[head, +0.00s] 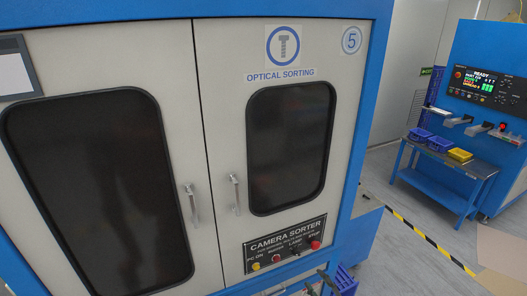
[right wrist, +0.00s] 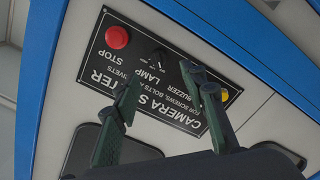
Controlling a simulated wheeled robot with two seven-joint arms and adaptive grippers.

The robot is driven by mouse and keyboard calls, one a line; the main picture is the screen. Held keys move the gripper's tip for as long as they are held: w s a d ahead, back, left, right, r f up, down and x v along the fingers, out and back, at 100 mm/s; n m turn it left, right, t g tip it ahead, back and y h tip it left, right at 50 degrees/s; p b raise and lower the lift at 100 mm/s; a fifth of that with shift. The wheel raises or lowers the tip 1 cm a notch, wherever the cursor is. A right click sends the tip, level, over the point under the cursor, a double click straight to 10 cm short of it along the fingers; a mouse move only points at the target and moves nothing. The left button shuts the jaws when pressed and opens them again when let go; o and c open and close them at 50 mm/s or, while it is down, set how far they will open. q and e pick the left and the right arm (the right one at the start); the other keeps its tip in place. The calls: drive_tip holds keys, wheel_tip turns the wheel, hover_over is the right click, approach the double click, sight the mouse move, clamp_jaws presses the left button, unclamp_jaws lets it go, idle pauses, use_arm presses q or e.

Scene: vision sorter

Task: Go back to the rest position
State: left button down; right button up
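My right gripper (head: 320,284) shows at the bottom edge of the head view, below the camera sorter's control panel (head: 285,243). In the right wrist view, its two dark green fingers (right wrist: 165,88) are spread apart with nothing between them. The panel (right wrist: 146,88) appears upside down behind the fingers, with the red STOP button (right wrist: 117,37), the LAMP knob (right wrist: 158,57) and part of a yellow button (right wrist: 225,95). The right finger covers part of the panel. Whether a finger touches the panel cannot be told. My left gripper is not in view.
The sorter cabinet's two doors, with dark windows (head: 290,147) and handles (head: 235,194), fill the left and middle. At right, a blue machine (head: 492,70) has a bench (head: 478,168) with blue bins (head: 420,135) and a yellow bin (head: 460,155). Floor (head: 390,175) shows between them.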

drive_tip(key=s+d+f+m+g+h, duration=0.2)
drive_tip(key=d+f, duration=0.1)
drive_tip(key=f, duration=0.8)
drive_tip(key=s+d+f+m+g+h+b, duration=0.1)
drive_tip(key=s+d+f+m, duration=0.15)
drive_tip(key=f, duration=0.75)
drive_tip(key=s+d+f+m+g+h, duration=0.1)
drive_tip(key=s+d+f+g+h, duration=0.2)
drive_tip(key=f, duration=0.8)
drive_tip(key=s+d+f+m+g, duration=0.1)
drive_tip(key=s+d+f+g, duration=0.1)
drive_tip(key=s+f, duration=0.6)
drive_tip(key=s+d+f+m+g, duration=0.1)
drive_tip(key=s+d+f+m, duration=0.1)
drive_tip(key=s+f, duration=0.65)
drive_tip(key=s+a+f+m+g, duration=0.1)
drive_tip(key=s+f+g, duration=0.1)
drive_tip(key=s+f, duration=0.4)
drive_tip(key=s+f+m+g+b, duration=0.1)
drive_tip(key=s+f, duration=0.4)
drive_tip(key=s, duration=1)
drive_tip(key=s+a+f+m+g, duration=0.1)
drive_tip(key=s+f+g, duration=0.2)
drive_tip(key=s+f, duration=0.3)
drive_tip(key=s, duration=0.4)
drive_tip(key=shift+s+a+f+g+b, duration=0.15)
drive_tip(key=shift+a+f+g+b, duration=0.15)
drive_tip(key=shift+a+g+b, duration=0.1)
drive_tip(key=shift+c, duration=0.7)
